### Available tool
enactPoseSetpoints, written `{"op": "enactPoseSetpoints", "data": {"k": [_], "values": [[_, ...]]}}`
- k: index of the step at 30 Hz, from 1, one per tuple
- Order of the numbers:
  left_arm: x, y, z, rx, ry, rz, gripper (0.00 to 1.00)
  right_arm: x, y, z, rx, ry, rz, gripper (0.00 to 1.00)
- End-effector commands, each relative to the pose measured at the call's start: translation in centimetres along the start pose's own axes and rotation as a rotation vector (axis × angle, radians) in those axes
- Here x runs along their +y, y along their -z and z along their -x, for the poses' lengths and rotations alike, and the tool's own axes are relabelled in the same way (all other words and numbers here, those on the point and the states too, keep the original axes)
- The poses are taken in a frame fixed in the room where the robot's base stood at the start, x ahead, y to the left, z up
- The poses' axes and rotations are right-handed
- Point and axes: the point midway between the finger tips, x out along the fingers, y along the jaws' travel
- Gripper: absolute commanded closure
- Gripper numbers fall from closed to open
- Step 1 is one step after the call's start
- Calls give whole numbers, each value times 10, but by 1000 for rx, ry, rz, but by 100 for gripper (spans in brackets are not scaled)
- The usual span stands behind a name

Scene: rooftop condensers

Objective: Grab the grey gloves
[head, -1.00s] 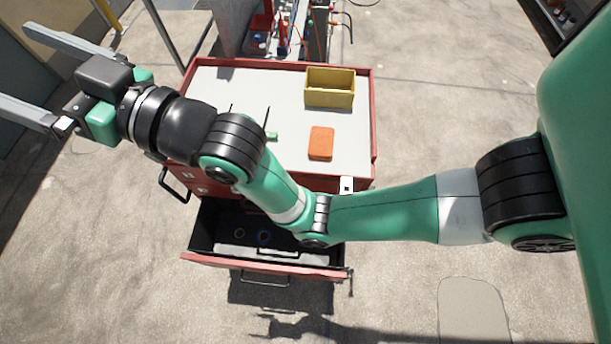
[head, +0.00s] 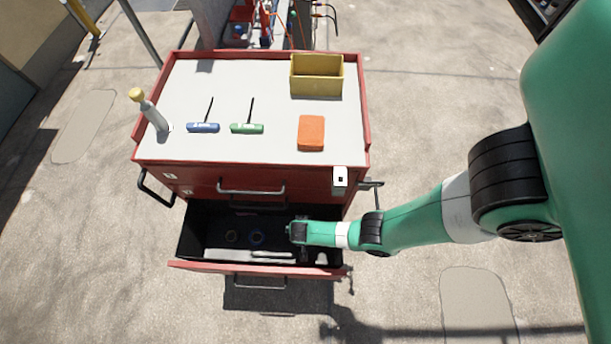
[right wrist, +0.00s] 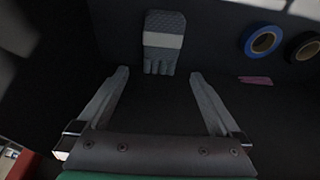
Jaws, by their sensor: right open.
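The grey gloves (right wrist: 163,42) show in the right wrist view as one flat, quilted grey shape with a pale band across it. They lie on the dark drawer floor, fingers toward my gripper. My right gripper (right wrist: 158,76) is open and empty, its two fingers spread wide. The gloves are ahead of the fingertips, roughly centred between them and apart from them. In the head view my right arm reaches down from the right into the open drawer (head: 190,266); I cannot make out the gloves there. My left gripper is not in view.
A blue tape roll (right wrist: 262,40), a dark tape roll (right wrist: 304,46) and a pink item (right wrist: 255,80) lie right of the gloves. The red cabinet's top holds a yellow bin (head: 316,82), an orange block (head: 311,133), two hex-key-like tools and a grey bottle (head: 150,112).

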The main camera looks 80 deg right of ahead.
Motion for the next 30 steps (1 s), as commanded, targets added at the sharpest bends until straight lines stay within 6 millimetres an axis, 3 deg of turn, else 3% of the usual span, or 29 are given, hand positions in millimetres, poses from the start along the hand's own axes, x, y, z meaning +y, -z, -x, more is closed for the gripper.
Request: {"op": "enactPoseSetpoints", "data": {"k": [5, 15, 24, 30], "values": [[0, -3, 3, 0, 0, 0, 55, 2, -1, -5, -2, -5, -17, 0], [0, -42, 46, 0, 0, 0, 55, 0, -2, -61, -2, -2, -16, 0], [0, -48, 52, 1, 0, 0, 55, 0, 1, -70, -1, -1, -15, 0], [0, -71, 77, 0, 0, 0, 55, -1, 2, -103, -1, -1, -16, 0]]}}
